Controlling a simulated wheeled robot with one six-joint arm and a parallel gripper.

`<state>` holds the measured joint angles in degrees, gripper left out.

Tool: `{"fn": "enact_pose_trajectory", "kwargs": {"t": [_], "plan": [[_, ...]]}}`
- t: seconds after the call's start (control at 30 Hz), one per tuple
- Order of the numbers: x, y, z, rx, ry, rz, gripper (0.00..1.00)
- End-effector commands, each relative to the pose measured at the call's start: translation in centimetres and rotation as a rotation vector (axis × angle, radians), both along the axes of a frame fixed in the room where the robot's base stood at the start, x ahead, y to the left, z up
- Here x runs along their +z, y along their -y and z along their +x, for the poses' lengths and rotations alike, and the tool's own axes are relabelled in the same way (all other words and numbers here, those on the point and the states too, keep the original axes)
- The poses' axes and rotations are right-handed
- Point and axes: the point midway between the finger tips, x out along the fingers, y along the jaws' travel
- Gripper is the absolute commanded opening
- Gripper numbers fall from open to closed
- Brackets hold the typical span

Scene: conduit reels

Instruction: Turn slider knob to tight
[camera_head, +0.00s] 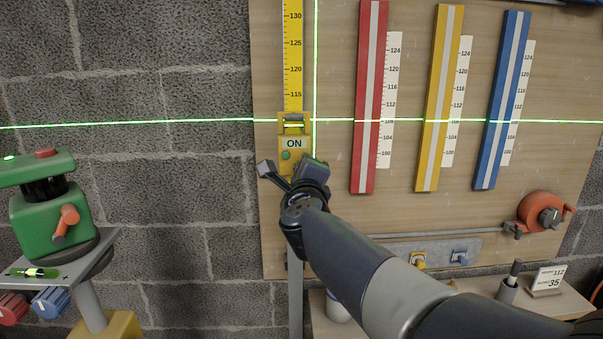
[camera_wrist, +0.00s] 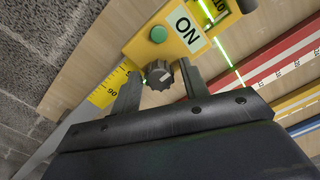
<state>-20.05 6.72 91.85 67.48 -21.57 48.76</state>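The yellow slider (camera_head: 284,130) sits on the yellow vertical scale (camera_head: 293,60) and carries an ON label and a green button. In the wrist view the slider (camera_wrist: 145,45) shows a dark ridged knob (camera_wrist: 159,76) with a pale pointer mark; I cannot read any setting at it. My gripper (camera_head: 288,171) is in front of the slider's lower part and hides the knob in the head view. In the wrist view my gripper (camera_wrist: 160,92) is open, with one finger on each side of the knob and visible gaps between.
Red (camera_head: 368,100), yellow (camera_head: 440,100) and blue (camera_head: 502,100) strips with scales hang to the right on the wooden board (camera_head: 335,210). A green laser level (camera_head: 45,215) stands at left; its cross lines fall on wall and board. An orange reel (camera_head: 540,208) is at far right.

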Motion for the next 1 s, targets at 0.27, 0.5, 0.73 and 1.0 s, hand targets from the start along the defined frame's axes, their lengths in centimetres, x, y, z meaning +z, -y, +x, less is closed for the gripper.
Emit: {"fn": "enact_pose_trajectory", "kwargs": {"t": [0.27, 0.5, 0.73, 1.0], "plan": [[0.0, 0.0, 0.0, 0.0, -0.001, -0.001, 0.47], [0.1, -0.1, -2.3, 0.002, 0.0, 0.0, 0.47], [0.2, -0.1, -6.6, 0.004, 0.001, -0.001, 0.47], [0.1, 0.0, -10.2, 0.002, 0.0, 0.0, 0.47]]}}
